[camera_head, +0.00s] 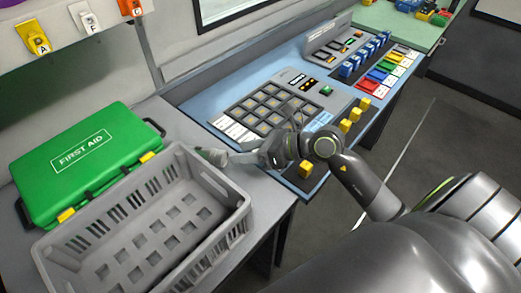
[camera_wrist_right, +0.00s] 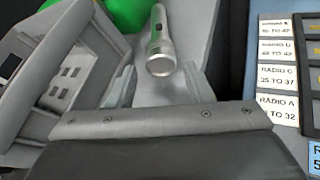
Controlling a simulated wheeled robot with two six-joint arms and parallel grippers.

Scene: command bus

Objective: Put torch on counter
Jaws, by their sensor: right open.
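The torch (camera_head: 213,156), grey-green with a wide head, is beside the back right corner of the grey crate. It appears to lie on the grey counter (camera_head: 262,196). In the right wrist view the torch (camera_wrist_right: 160,45) points its head towards my gripper. My right gripper (camera_head: 238,157) is open, with its fingertips close to the torch head. In the wrist view the torch head is between and just beyond the fingers (camera_wrist_right: 158,82). I cannot tell whether they touch it. My left gripper is not in view.
The empty grey crate (camera_head: 238,213) stands at the front left, with a green first aid case (camera_head: 88,150) behind it. A blue control desk (camera_head: 205,104) with buttons and yellow levers lies to the right. Coloured tags hang on the upper left wall.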

